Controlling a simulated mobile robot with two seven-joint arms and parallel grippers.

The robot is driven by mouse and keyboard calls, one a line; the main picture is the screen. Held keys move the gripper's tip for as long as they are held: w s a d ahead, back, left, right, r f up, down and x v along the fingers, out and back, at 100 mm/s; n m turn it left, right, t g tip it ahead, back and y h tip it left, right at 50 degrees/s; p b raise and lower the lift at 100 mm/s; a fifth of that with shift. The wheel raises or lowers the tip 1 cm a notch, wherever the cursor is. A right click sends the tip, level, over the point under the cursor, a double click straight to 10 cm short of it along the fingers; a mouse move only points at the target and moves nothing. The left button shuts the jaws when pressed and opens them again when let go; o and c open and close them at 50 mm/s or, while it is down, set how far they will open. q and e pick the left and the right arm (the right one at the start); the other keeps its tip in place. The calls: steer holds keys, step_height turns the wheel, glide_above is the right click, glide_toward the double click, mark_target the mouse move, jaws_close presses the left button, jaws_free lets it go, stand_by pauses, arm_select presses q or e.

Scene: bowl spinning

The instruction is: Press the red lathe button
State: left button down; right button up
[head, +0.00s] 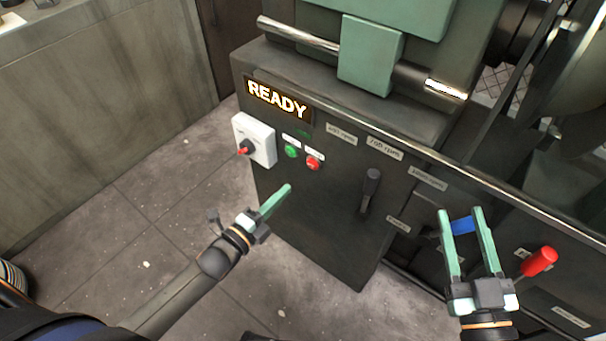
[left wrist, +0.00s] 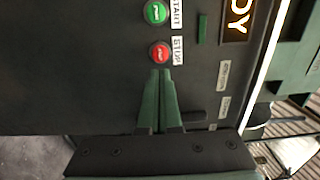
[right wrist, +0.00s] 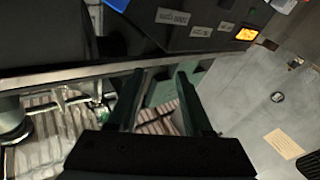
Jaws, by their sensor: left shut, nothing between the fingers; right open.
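The red stop button (head: 313,163) is on the dark front panel of the lathe (head: 330,200), just right of the green start button (head: 291,151). In the left wrist view the red button (left wrist: 160,53) is labelled STOP, and the green button (left wrist: 156,13) is labelled START. My left gripper (head: 287,188) is shut and empty. Its tips lie just below the red button in the head view and close to it in the left wrist view; I cannot tell if they touch the panel. My right gripper (head: 461,211) is open and empty, in front of the lathe's right part.
A lit READY sign (head: 277,98) is above the buttons. A white switch box with a red knob (head: 254,139) is to their left. A black lever (head: 370,190) and a red-knobbed lever (head: 539,262) stick out farther right.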

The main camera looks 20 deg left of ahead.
mark_target(311, 165)
arm_select(q)
steer(key=b+x, duration=0.2)
steer(key=x, duration=0.5)
steer(key=shift+w+d+f, duration=0.1)
steer(key=shift+w+f, duration=0.05)
steer(key=shift+w, duration=0.15)
steer(key=shift+w+d, duration=0.15)
steer(key=shift+w, duration=0.15)
arm_select(e)
steer(key=s+r+n+t+y, duration=0.1)
steer(key=s+r+n+y, duration=0.1)
steer(key=r, duration=0.3)
steer(key=s+a+r+n+t+y, duration=0.1)
steer(key=s+r+n+t+y, duration=0.1)
steer(key=r, duration=0.4)
steer(key=shift+s+r+n+t+y, duration=0.2)
steer(key=shift+s+n+t+y, duration=0.1)
steer(key=shift+y, duration=0.6)
